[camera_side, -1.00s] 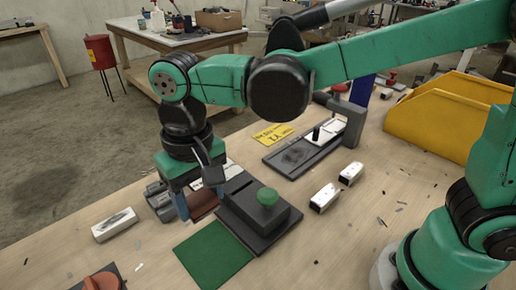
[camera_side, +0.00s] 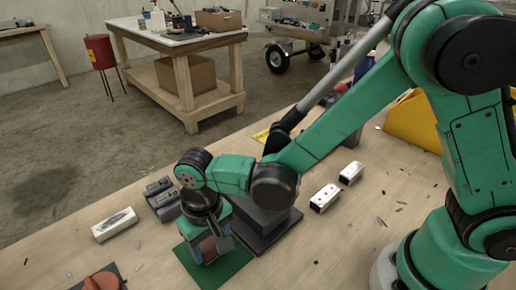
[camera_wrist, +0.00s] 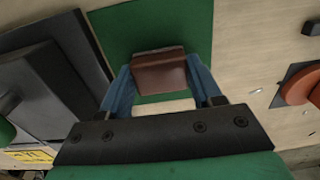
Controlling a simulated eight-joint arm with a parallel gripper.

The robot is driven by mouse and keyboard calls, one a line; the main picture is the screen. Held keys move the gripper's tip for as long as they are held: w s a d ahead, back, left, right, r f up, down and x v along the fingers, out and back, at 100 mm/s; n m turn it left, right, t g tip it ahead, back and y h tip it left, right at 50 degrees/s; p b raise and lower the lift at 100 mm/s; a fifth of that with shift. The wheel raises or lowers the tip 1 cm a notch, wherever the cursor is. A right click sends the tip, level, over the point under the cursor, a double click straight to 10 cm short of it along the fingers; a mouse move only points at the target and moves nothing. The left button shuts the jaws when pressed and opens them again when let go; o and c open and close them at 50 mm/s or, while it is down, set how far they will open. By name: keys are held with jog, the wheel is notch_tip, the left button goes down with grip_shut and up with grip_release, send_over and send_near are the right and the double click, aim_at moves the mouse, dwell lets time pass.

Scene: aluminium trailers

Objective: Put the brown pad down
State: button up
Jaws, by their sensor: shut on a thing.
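The brown pad (camera_wrist: 160,75) is a reddish-brown block between the two blue fingers of my gripper (camera_wrist: 163,88) in the wrist view. My gripper is shut on it. In the side view my gripper (camera_side: 208,246) is low over the green mat (camera_side: 236,264), and the pad shows only partly between the fingers. The green mat also fills the area behind the pad in the wrist view (camera_wrist: 110,35). I cannot tell whether the pad touches the mat.
A dark block on a base plate (camera_side: 270,232) stands right beside the mat. A white block (camera_side: 115,224) and grey blocks (camera_side: 162,198) lie to the left. Two white square tubes (camera_side: 324,198) lie to the right. An orange-red round part (camera_side: 103,281) is at the front left.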

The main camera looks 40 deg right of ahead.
aim_at(213, 242)
jog(key=shift+f, duration=0.15)
jog(key=o, duration=1.1)
notch_tip(213, 242, up, 12)
jog(key=d+t, duration=0.1)
jog(key=d, duration=0.2)
jog(key=d+r+t, duration=0.1)
jog(key=d, duration=0.3)
jog(key=d+r+t, duration=0.1)
jog(key=d, duration=0.2)
jog(key=shift+d+r+y, duration=0.1)
jog(key=shift+d+y, duration=0.3)
jog(key=d+t, duration=0.1)
jog(key=d, duration=0.1)
jog(key=s+d+t, duration=0.1)
jog(key=d, duration=0.2)
jog(key=s+d+f+t+h, duration=0.1)
jog(key=d+t, duration=0.1)
jog(key=shift+s+d, duration=0.1)
jog(key=shift+d, duration=0.3)
